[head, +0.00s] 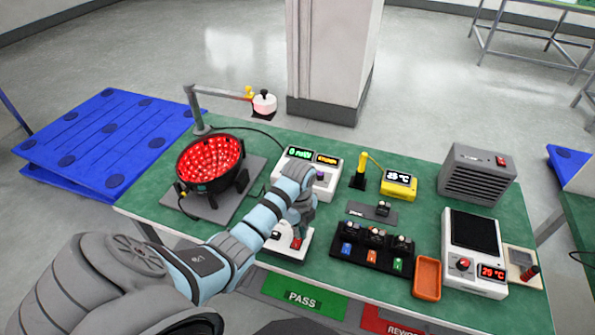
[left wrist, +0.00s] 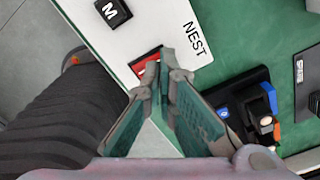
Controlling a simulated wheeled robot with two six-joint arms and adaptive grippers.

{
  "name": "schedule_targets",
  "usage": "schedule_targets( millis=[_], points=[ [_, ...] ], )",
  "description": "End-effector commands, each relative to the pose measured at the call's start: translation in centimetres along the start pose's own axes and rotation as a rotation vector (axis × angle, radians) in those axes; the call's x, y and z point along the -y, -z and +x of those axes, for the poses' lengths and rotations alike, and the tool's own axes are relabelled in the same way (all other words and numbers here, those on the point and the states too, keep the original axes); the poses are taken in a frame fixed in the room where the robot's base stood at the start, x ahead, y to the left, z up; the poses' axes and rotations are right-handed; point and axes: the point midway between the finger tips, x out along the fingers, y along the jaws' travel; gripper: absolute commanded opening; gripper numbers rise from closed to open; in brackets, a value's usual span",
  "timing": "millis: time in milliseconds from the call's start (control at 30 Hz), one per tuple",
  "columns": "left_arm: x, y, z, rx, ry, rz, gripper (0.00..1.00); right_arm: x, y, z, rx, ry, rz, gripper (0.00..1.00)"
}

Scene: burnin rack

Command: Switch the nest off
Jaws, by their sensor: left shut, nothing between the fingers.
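The white panel marked NEST (left wrist: 180,25) carries a black button marked M (left wrist: 113,12) and a red switch (left wrist: 146,60). In the head view the white panel (head: 289,252) sits at the table's front edge, with the red switch (head: 297,243) on its right part. My left gripper (head: 298,228) is shut and empty, pointing down over the red switch. In the left wrist view its fingertips (left wrist: 168,62) overlap the switch's right side and hide part of it. I cannot tell whether they touch it or which way the switch is set. My right gripper is not in view.
A round red-lit fixture (head: 210,165) stands at the left. A white box with displays (head: 329,178) is behind my gripper. A black block with coloured parts (head: 372,250) and an orange tray (head: 427,278) are to the right. A PASS panel (head: 303,298) lies in front.

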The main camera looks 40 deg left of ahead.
Motion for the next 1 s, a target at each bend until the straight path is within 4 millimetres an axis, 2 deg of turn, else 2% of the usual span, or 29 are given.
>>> schedule_targets(
  millis=[1000],
  points=[
    [0.0, 0.0, 1.6, 0.000, -0.001, 0.000, 0.00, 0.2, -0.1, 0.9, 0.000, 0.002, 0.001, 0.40]
  ],
)
